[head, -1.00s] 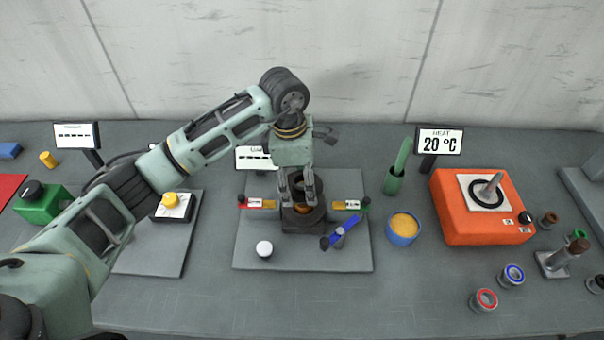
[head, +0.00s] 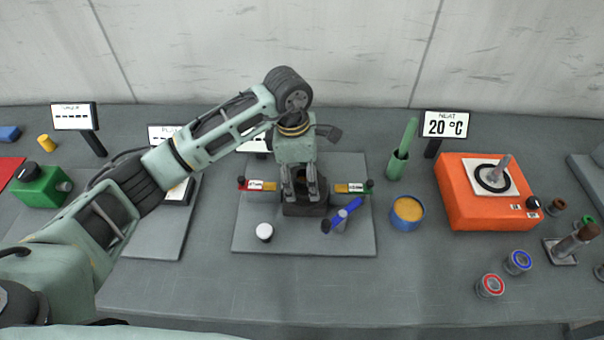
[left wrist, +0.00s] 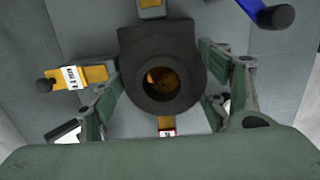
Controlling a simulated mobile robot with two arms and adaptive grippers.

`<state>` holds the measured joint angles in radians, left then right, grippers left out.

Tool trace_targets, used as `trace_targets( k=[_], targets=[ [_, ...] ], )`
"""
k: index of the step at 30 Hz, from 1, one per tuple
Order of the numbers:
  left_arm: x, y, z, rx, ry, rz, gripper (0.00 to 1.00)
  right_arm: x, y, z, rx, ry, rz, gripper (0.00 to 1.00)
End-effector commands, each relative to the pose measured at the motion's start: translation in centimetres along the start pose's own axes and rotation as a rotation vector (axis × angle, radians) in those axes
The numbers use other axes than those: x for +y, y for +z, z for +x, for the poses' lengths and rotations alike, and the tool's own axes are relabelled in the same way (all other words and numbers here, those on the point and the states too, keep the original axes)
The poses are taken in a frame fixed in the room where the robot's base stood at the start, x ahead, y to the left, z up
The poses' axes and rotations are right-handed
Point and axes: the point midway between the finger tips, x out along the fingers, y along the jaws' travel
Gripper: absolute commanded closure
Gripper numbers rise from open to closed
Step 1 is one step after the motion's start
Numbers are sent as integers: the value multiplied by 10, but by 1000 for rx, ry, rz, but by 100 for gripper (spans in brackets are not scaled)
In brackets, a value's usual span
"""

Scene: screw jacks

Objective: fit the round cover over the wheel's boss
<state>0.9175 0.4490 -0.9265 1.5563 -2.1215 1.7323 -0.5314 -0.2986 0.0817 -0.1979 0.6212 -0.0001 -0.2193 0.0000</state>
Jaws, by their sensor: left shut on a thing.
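My left gripper (head: 305,198) points down at the centre mat. Its fingers show on either side of a dark, thick round part (left wrist: 162,82) in the left wrist view and are shut on it. This part has a round bore with orange-brown inside. It sits at the dark block (head: 305,209) in the head view, partly hidden by the fingers. I cannot tell whether it is the cover or part of the jack. A small white-topped round piece (head: 265,231) stands apart on the mat. No wheel boss is clearly seen. My right gripper is not in view.
A blue bar (head: 347,213) with a dark end lies right of the block. Red-yellow and yellow-green tagged pieces (head: 262,185) (head: 352,187) flank it. A blue cup (head: 407,213) and an orange heater (head: 480,205) stand to the right. The mat's front is mostly clear.

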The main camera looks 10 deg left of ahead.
Motion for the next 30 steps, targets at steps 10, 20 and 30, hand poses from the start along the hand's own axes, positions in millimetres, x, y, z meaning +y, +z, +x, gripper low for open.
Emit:
trace_targets(
  k=[10,20,30],
  targets=[
    [-2,-3,11,9,-6,-4,30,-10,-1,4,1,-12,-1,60],
    [-1,-2,7,6,-3,-3,9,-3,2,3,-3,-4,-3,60],
    [0,-2,0,4,-1,-2,9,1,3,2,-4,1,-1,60]
  ],
)
